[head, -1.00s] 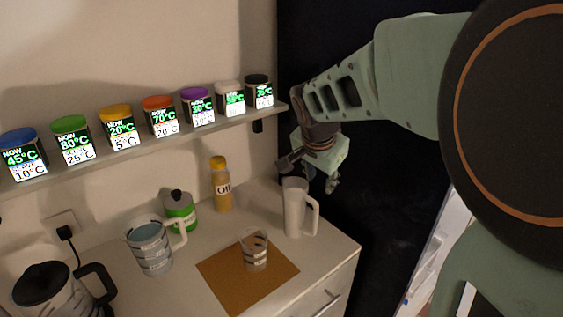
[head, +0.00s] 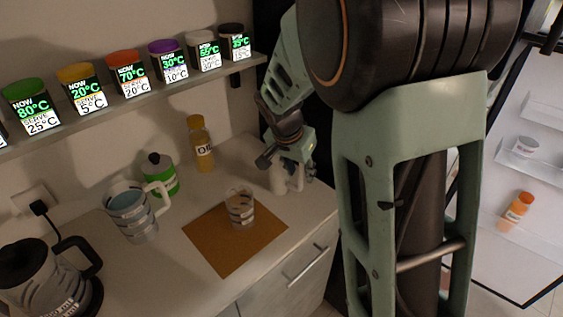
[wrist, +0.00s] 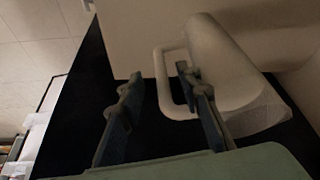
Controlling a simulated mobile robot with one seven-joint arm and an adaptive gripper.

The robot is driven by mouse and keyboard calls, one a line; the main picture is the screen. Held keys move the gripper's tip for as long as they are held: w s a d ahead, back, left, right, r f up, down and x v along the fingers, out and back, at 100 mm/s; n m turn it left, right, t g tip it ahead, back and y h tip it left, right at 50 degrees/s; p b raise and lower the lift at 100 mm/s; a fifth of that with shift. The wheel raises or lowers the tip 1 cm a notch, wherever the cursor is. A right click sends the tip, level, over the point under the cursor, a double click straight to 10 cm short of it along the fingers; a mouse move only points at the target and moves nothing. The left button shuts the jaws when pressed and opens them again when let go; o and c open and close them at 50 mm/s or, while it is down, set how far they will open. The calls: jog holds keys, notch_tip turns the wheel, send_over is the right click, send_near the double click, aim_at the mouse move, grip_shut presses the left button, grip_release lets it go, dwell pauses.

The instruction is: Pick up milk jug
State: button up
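The white milk jug (head: 279,181) stands at the right end of the counter in the head view, partly hidden by my gripper (head: 286,166). In the wrist view the jug (wrist: 222,62) is upper right, with its handle (wrist: 160,82) toward the left. My gripper (wrist: 159,76) is open. In that picture, the outer bar of the handle lies between its two fingers, and the right finger overlaps the handle's opening. I cannot tell how deep the fingers reach or whether they touch the jug.
A glass cup (head: 240,208) stands on a brown mat (head: 220,258) left of the jug. An oil bottle (head: 200,145), green bottle (head: 160,174), measuring jug (head: 132,214) and kettle (head: 38,278) stand farther left. The shelf (head: 180,88) with several dispensers runs above the counter.

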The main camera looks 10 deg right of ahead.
jog(key=shift+x, duration=1.6)
jog(key=shift+w, duration=0.1)
grip_shut()
jog(key=shift+w+r, duration=0.1)
